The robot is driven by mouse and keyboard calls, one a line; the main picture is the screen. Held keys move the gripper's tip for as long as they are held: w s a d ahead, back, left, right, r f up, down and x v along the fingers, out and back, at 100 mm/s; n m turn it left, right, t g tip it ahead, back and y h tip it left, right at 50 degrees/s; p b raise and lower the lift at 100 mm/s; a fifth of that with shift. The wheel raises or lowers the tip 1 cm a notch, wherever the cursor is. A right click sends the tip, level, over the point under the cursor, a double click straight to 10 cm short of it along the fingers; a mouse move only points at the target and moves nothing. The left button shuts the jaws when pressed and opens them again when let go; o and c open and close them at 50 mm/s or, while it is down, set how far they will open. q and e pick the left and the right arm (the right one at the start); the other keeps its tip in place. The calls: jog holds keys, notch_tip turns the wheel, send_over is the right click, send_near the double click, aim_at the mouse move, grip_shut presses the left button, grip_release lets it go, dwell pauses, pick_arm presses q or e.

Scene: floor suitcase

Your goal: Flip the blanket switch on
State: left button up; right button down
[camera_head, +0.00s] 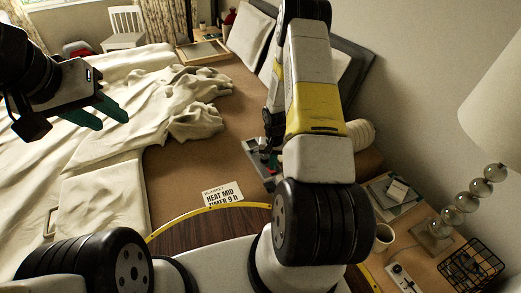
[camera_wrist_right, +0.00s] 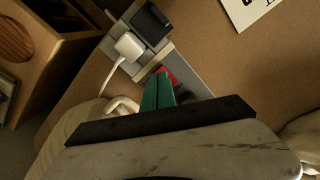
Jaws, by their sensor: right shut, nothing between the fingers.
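A grey power strip (camera_head: 256,158) lies on the brown bed surface. It also shows in the right wrist view (camera_wrist_right: 192,82), with a red switch (camera_wrist_right: 168,74) partly hidden behind my fingers. A black plug (camera_wrist_right: 151,23) and a white plug (camera_wrist_right: 129,46) with a white cable sit in it. My right gripper (camera_wrist_right: 158,90) is shut and empty, its green fingertips right at the red switch; I cannot tell whether they touch. In the head view my right arm partly covers the strip. My left gripper (camera_head: 104,112) is open and empty above the bed's left side.
A card (camera_head: 223,194) reading "BLANKET HEAT MID TIMER 9 H" lies by the bed's near edge. Rumpled cream bedding (camera_head: 165,105) covers the left side. A bedside table at right holds a mug (camera_head: 384,236), a lamp (camera_head: 440,228), a wire basket (camera_head: 470,264) and another strip (camera_head: 403,279).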

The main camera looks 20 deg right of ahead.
jog(key=shift+f, duration=0.9)
dwell(0.8)
jog(key=shift+r, duration=3.55)
jog(key=s+a+r+n+t, duration=0.1)
jog(key=s+a+r+t, duration=0.15)
jog(key=r, duration=1.15)
jog(key=s+a+r+n+t, duration=0.1)
jog(key=a+r, duration=0.2)
jog(key=r, duration=1.1)
jog(key=s+a+r+n+t+y, duration=0.1)
jog(key=s+a+r, duration=0.2)
jog(key=s+r, duration=0.4)
jog(key=s+a+r+n+t+y, duration=0.1)
jog(key=s+a+r+n, duration=0.1)
jog(key=s+r, duration=0.5)
jog(key=s+a, duration=0.1)
jog(key=s, duration=0.3)
jog(key=shift+s+a+r+t, duration=0.3)
jog(key=shift+a+r+t, duration=0.05)
jog(key=shift+a, duration=0.05)
